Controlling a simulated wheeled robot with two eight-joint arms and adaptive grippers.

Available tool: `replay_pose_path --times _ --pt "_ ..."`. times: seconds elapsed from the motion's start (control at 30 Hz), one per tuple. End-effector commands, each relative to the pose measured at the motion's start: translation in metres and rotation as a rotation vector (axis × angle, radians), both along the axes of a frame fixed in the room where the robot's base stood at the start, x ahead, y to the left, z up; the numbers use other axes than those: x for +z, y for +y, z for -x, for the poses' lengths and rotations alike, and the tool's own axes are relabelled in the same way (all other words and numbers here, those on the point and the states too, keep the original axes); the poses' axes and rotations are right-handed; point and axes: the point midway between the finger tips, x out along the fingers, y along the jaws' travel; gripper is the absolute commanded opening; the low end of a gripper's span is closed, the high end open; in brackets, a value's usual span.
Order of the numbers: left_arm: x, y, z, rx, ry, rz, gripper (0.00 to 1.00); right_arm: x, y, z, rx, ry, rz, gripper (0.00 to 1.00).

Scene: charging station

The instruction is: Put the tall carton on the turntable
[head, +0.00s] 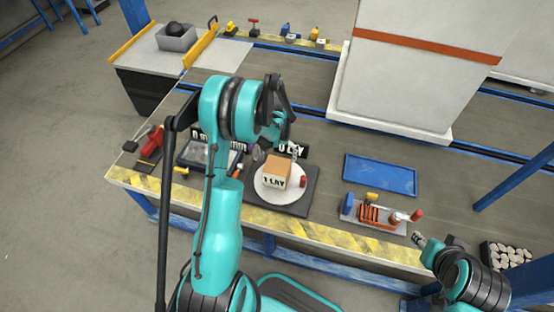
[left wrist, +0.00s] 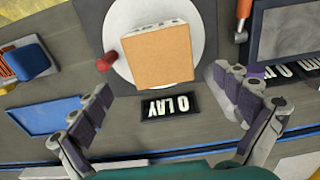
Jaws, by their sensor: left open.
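A carton (head: 277,171) with a tan top and a white printed side stands on the white round turntable (head: 262,194). In the left wrist view the carton's tan top (left wrist: 160,58) sits over the turntable plate (left wrist: 196,22), overlapping its near edge in the picture. My left gripper (head: 284,132) is behind and above the carton in the head view. It is open and empty, with its fingers (left wrist: 161,84) apart and short of the carton. A small red cylinder (head: 303,181) is at the plate's rim beside the carton. My right gripper (head: 432,243) is low at the right; its jaws are unclear.
A black sign with white letters (left wrist: 170,106) lies by the turntable. A blue tray (head: 380,174) and a tool rack (head: 375,215) are to the right. A dark tray (head: 210,153) lies left. A large white cabinet (head: 400,75) stands behind. Bench space between is clear.

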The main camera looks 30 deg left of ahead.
Motion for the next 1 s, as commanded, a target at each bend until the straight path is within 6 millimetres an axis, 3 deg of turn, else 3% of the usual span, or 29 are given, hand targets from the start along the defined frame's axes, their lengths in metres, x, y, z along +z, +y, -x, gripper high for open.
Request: replay_pose_path --times 0.17,0.27,0.37,0.5,0.7,0.83,1.0 --pt "0.022 -0.005 0.001 -0.007 -0.013 -0.004 1.0 0.003 0.0 0.0 0.0 0.0 0.0 0.4" --pt "0.052 -0.017 0.005 -0.023 -0.05 -0.014 1.0 0.003 0.0 0.0 0.0 0.0 0.0 0.4" --pt "0.095 -0.036 0.015 -0.048 -0.11 -0.03 1.0 0.003 0.0 0.0 0.0 0.0 0.0 0.4" --pt "0.152 -0.064 0.039 -0.085 -0.206 -0.05 1.0 0.003 0.0 0.0 0.0 0.0 0.0 0.4" --pt "0.208 -0.102 0.088 -0.135 -0.346 -0.068 1.0 0.003 0.0 0.0 0.0 0.0 0.0 0.4" --pt "0.229 -0.124 0.125 -0.169 -0.437 -0.074 1.0 0.003 0.0 0.0 0.0 0.0 0.0 0.4" --pt "0.237 -0.143 0.164 -0.204 -0.541 -0.077 1.0 0.003 0.0 0.0 0.0 0.0 0.0 0.4"
